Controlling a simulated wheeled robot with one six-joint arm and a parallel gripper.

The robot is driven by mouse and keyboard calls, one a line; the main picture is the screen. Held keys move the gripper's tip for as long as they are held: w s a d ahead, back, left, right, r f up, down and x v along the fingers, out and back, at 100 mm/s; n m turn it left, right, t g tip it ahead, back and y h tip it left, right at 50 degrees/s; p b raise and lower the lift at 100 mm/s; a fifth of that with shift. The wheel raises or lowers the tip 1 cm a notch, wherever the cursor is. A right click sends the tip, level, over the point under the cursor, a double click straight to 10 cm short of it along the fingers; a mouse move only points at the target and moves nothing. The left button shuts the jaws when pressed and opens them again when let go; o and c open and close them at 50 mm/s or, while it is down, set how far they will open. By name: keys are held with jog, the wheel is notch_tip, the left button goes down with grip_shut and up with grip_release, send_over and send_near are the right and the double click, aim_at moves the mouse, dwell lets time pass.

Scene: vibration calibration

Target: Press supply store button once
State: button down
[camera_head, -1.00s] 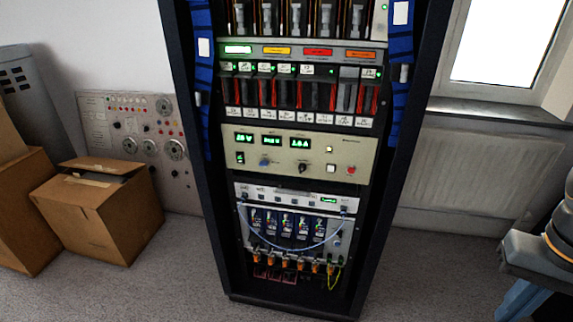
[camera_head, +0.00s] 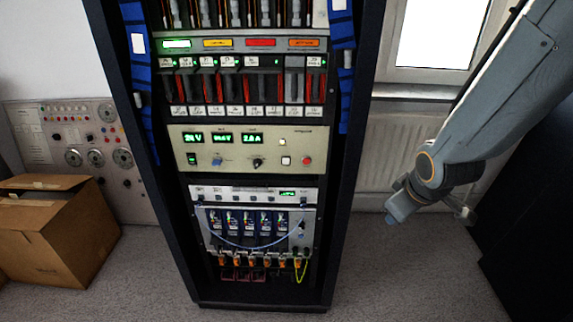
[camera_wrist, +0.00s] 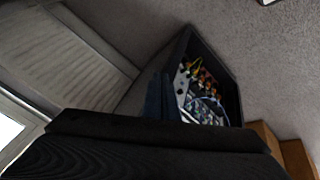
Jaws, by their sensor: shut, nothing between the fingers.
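The beige power supply panel (camera_head: 250,148) sits mid-height in the dark rack, with three green displays. On its face are a green switch at left, two knobs, a small lit yellow lamp, a white button (camera_head: 285,160) and a red button (camera_head: 306,160). Labels are too small to read, so I cannot tell which is the store button. My arm hangs to the right of the rack, apart from it. My gripper (camera_wrist: 165,138) fills the bottom of the wrist view as a dark shape, shut and empty. The wrist view shows the rack's lower unit, not the supply panel.
The rack (camera_head: 358,130) has dark side walls and blue cable bundles. Below the supply is a unit with a looped blue cable (camera_head: 255,245). A radiator (camera_head: 400,140) and window are behind at right. A cardboard box (camera_head: 60,235) stands left. Carpet in front is clear.

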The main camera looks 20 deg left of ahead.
aim_at(286, 161)
jog(key=w+a+n+t+y+b, duration=0.1)
jog(key=w+a+n+y, duration=0.3)
jog(key=a, duration=2.3)
jog(key=n+t+y, duration=0.1)
jog(key=n+y, duration=0.4)
jog(key=n, duration=0.6)
jog(key=shift+f+b, duration=0.3)
jog(key=shift+b, duration=0.1)
jog(key=shift+w, duration=0.2)
jog(key=shift+w+a+b, duration=0.15)
jog(key=shift+w+a, duration=0.2)
jog(key=shift+w, duration=1.05)
jog(key=shift+w+a+b, duration=0.15)
jog(key=shift+w+a, duration=0.15)
jog(key=shift+w, duration=1.1)
jog(key=shift+w+a+b, duration=0.15)
jog(key=shift+w+a, duration=0.2)
jog(key=shift+w, duration=1.05)
jog(key=shift+w, duration=0.1)
jog(key=shift+w+a, duration=0.1)
jog(key=shift+w, duration=0.2)
